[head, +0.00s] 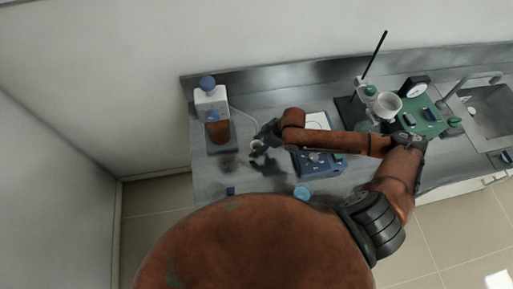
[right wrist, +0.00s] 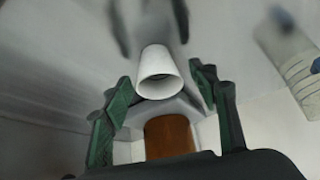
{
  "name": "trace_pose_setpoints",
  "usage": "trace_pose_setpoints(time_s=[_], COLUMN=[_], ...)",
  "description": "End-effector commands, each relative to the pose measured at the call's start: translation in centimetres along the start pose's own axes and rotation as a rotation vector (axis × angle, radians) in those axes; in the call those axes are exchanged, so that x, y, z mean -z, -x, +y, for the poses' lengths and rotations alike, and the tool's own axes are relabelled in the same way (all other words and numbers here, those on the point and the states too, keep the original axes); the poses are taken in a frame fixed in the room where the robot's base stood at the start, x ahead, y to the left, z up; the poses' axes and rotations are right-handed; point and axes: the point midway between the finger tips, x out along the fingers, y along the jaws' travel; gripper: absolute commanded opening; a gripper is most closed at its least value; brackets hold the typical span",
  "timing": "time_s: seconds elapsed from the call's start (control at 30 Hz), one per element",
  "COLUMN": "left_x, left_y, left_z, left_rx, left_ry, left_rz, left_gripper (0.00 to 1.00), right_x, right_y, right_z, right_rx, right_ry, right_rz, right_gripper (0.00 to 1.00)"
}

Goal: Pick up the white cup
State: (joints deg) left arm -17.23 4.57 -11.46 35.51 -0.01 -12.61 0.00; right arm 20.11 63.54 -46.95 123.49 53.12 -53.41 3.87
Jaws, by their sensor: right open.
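The small white cup (head: 257,146) is on the metal bench, at the tip of my right gripper (head: 266,136), which partly hides it in the head view. In the right wrist view the white cup (right wrist: 160,70) shows between the two green-padded fingers of the right gripper (right wrist: 162,82), with a gap on each side. The right gripper is open and holds nothing. My left gripper is not in view.
A blue device (head: 320,163) lies under my right arm. A stand with a white bowl (head: 387,106), a green board (head: 432,120) and a sink (head: 490,108) are on the right.

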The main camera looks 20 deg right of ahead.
Motion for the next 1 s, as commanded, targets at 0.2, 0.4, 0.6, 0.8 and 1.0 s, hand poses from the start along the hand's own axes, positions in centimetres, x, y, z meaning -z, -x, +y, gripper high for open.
trace_pose_setpoints(time_s=[0.2, 0.4, 0.6, 0.8, 1.0], left_x=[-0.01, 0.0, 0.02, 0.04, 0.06], left_y=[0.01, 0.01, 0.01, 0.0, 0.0], left_z=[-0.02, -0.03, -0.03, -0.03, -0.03], left_rx=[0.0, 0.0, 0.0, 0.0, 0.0], left_ry=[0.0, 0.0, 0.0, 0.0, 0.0], left_rz=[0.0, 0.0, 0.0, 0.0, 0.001], left_gripper=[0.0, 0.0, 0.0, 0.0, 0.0], right_x=[-0.02, -0.03, -0.04, -0.04, -0.01], right_y=[0.03, 0.03, 0.04, 0.04, 0.08], right_z=[0.02, 0.02, 0.02, 0.02, 0.03], right_rx=[-0.001, 0.0, 0.0, -0.001, -0.001], right_ry=[0.0, 0.0, 0.0, 0.0, 0.0], right_rz=[0.0, -0.001, -0.001, -0.001, -0.001], right_gripper=[0.5, 0.37, 0.23, 0.12, 0.12])
